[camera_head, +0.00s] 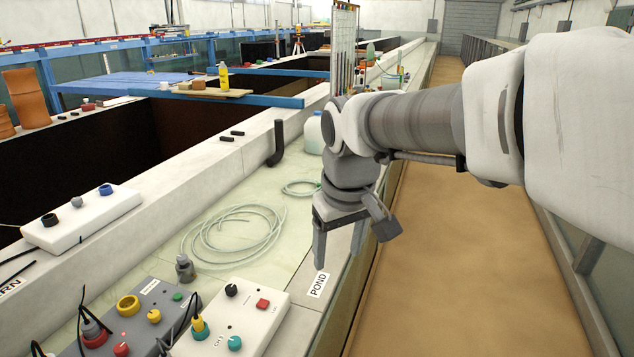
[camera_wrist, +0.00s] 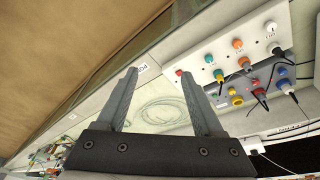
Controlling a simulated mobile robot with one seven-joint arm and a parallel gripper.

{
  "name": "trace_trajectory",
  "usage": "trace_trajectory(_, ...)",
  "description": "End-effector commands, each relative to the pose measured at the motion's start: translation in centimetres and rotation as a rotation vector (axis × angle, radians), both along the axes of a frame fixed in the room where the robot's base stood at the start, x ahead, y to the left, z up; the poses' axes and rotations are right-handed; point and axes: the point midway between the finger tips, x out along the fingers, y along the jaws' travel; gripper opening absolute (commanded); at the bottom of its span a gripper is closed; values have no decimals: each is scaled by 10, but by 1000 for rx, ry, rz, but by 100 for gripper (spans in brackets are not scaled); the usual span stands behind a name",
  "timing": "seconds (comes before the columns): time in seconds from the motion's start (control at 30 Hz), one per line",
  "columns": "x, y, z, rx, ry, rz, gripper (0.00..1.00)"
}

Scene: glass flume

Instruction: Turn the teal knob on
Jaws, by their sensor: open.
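The teal knob (camera_head: 235,342) is a small round knob on top of a white control box (camera_head: 272,321), near the lower edge of the head view, by the label CH 3. In the wrist view, the teal knob (camera_wrist: 208,58) is right of the fingertips, between a red button and an orange knob. My gripper (camera_head: 352,246) is open and empty, pointing down near the POND label. It is to the right of the box and farther back, apart from the knob. The wrist view also shows the gripper's spread fingers (camera_wrist: 157,72).
A teal-and-yellow plug (camera_head: 200,328) with a cable stands close left of the knob. A black knob (camera_head: 231,290) and red button (camera_head: 262,303) share the box. A grey box (camera_head: 128,312) with knobs and cables adjoins it. Coiled clear tubing (camera_head: 233,234) lies on the ledge behind.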

Motion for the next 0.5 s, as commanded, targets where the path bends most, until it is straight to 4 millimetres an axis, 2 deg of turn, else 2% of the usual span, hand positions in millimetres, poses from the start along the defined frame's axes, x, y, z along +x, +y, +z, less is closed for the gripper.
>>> trace_trajectory(0.03,9,18,-7,-10,21,42,69)
trace_trajectory(0.2,34,75,-33,-40,76,170,69)
trace_trajectory(0.3,45,110,-52,-57,108,245,69)
trace_trajectory(0.5,52,178,-98,-90,168,384,69)
